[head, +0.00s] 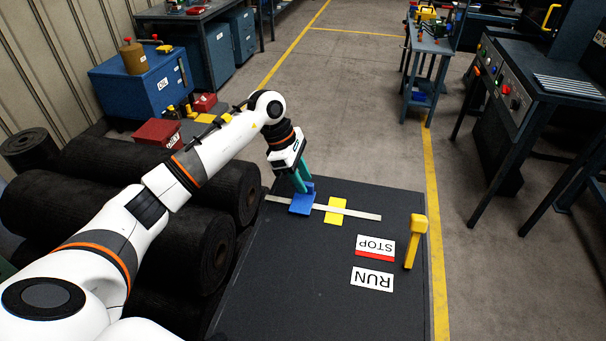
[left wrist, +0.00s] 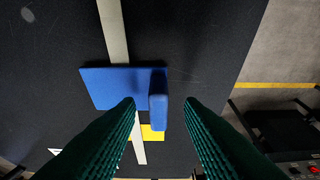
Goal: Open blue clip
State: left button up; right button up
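The blue clip (head: 301,206) lies across a pale strip (head: 362,214) on the dark table. Its flat plate and raised tab show in the left wrist view (left wrist: 113,88). My left gripper (head: 302,186) is at the clip, pointing down, with its green fingers by the raised tab. In the left wrist view the fingertips (left wrist: 160,104) are apart on either side of the tab, with gaps showing on both sides. My right gripper is not in view.
A yellow clip (head: 335,211) sits on the same strip, just right of the blue one. A yellow lever (head: 415,240) stands near the table's right edge, beside STOP (head: 375,246) and RUN (head: 372,279) labels. Black rolls (head: 150,225) lie left of the table.

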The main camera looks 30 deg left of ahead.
pick_arm(q)
jog(key=shift+d+f, duration=0.25)
jog(key=shift+f, duration=0.15)
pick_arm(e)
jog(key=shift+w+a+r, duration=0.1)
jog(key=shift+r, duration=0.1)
pick_arm(q)
jog(key=shift+f, duration=0.1)
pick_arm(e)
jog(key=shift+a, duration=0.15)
pick_arm(q)
grip_shut()
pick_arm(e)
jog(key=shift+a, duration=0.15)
pick_arm(q)
jog(key=shift+a, duration=0.1)
